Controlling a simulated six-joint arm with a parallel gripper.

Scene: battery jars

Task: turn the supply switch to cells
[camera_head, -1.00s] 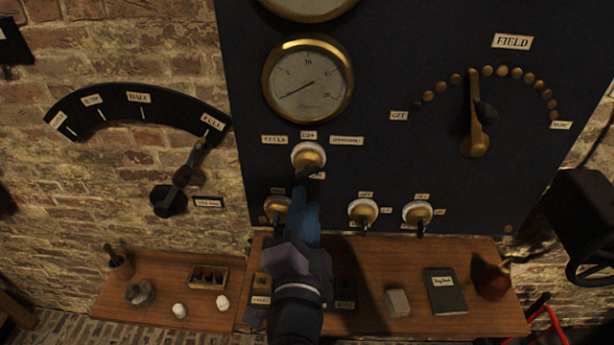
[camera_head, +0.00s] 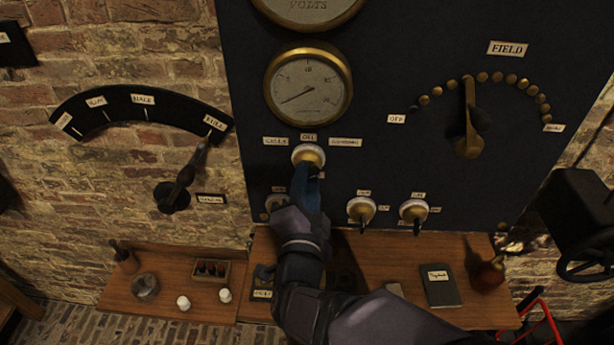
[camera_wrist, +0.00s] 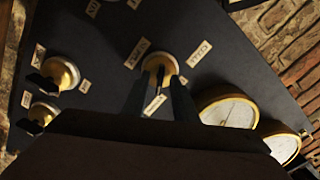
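The supply switch (camera_head: 308,155) is a round brass and white knob on the dark panel, below the lower gauge, with labels to its left, above it and to its right. The left label (camera_head: 276,141) appears to read "cells". My gripper (camera_head: 307,178) is just below the knob and covers its lower part in the head view. In the wrist view, the switch (camera_wrist: 160,70) shows a dark handle between my two parted fingers (camera_wrist: 159,92), with a gap beside it. I cannot tell whether either finger touches the handle.
Two similar knobs (camera_head: 361,210) (camera_head: 413,212) sit lower right, and another (camera_head: 276,203) is partly hidden beside my arm. The field lever (camera_head: 469,120) is at right, and a wall lever (camera_head: 180,186) at left. A wooden shelf (camera_head: 375,270) with small objects lies below.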

